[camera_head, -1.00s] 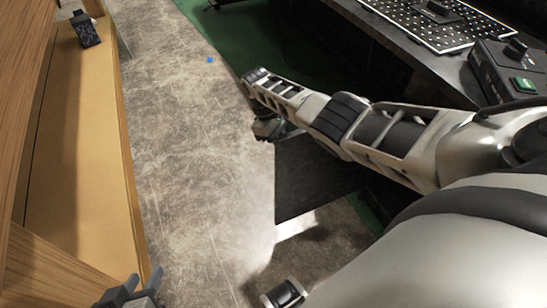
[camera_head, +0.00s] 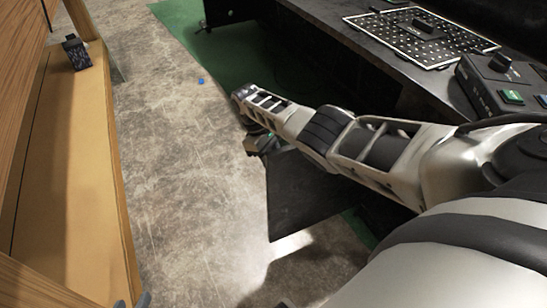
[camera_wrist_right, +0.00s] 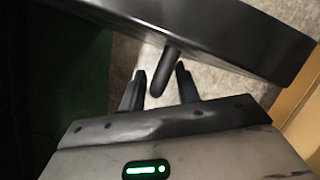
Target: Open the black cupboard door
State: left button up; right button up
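The black cupboard door (camera_head: 312,190) stands swung out from under the black desk in the head view, partly behind my right arm. My right gripper (camera_head: 256,144) is at the door's outer edge in the head view, mostly hidden by the arm's end. In the right wrist view the black door (camera_wrist_right: 215,38) crosses the top, and its dark handle (camera_wrist_right: 164,70) sticks out between the two fingers of my right gripper (camera_wrist_right: 160,82). The fingers are apart, with gaps beside the handle. Only the tips of my left gripper (camera_head: 136,302) show at the bottom edge of the head view.
A black desk (camera_head: 395,62) with a dotted panel (camera_head: 422,37) and a control box (camera_head: 500,85) is at the upper right. A wooden shelf (camera_head: 70,180) with a small dark device (camera_head: 76,53) is at left. Bare floor lies between; a small blue object (camera_head: 201,81) lies there.

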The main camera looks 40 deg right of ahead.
pick_arm(q)
jog(key=shift+s+a+g+p, duration=0.3)
jog(key=shift+s+a+p, duration=0.1)
jog(key=shift+p, duration=0.45)
pick_arm(e)
jog(key=v, duration=1.6)
pick_arm(q)
jog(key=shift+w, duration=0.15)
pick_arm(e)
jog(key=shift+f, duration=0.15)
